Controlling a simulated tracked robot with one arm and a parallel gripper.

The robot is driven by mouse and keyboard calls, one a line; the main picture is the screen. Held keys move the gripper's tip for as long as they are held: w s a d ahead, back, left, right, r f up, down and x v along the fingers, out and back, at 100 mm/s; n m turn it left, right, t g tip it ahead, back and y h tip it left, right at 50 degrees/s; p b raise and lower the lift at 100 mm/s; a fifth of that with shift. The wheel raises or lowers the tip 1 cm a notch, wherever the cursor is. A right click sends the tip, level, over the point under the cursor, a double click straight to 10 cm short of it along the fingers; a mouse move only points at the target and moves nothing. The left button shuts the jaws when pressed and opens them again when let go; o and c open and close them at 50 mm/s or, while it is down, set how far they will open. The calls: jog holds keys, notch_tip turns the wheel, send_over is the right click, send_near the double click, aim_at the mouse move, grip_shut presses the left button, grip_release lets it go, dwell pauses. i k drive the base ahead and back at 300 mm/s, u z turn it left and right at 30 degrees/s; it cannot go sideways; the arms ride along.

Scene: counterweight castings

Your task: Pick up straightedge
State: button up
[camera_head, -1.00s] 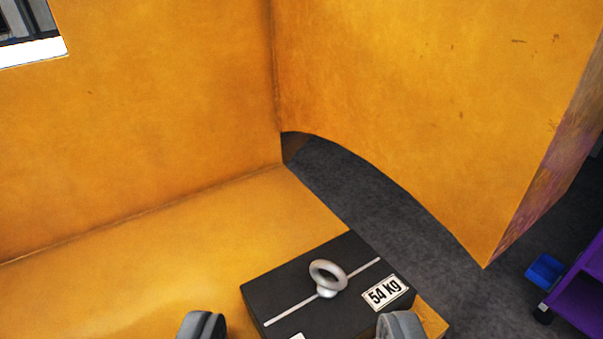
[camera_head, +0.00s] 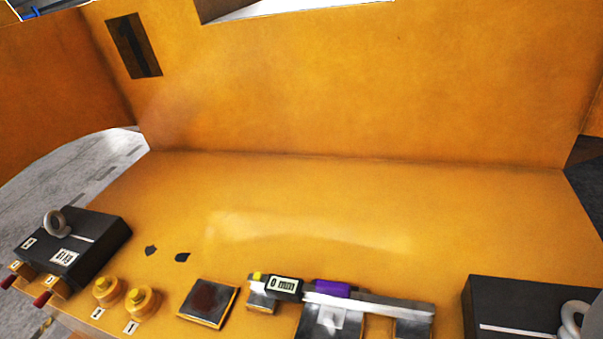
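A long, thin silver-grey bar that looks like the straightedge (camera_head: 375,304) lies at the bottom middle, sloping slightly down to the right. It appears to rest across metal blocks, a wider one (camera_head: 325,322) under its left part and a smaller one (camera_head: 413,327) near its right end. A purple piece (camera_head: 332,288) sits against its far side near the left end. Nothing is seen gripping the bar.
A "0 mm" gauge (camera_head: 285,287) stands just left of the bar. Further left are a dark square plate (camera_head: 207,303), yellow round knobs (camera_head: 141,302) and a black weight (camera_head: 95,242) with an eyebolt. Another black weight (camera_head: 510,300) is at right. The yellow floor (camera_head: 330,200) behind is clear.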

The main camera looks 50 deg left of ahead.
aim_at(274, 286)
jog(key=u, duration=1.15)
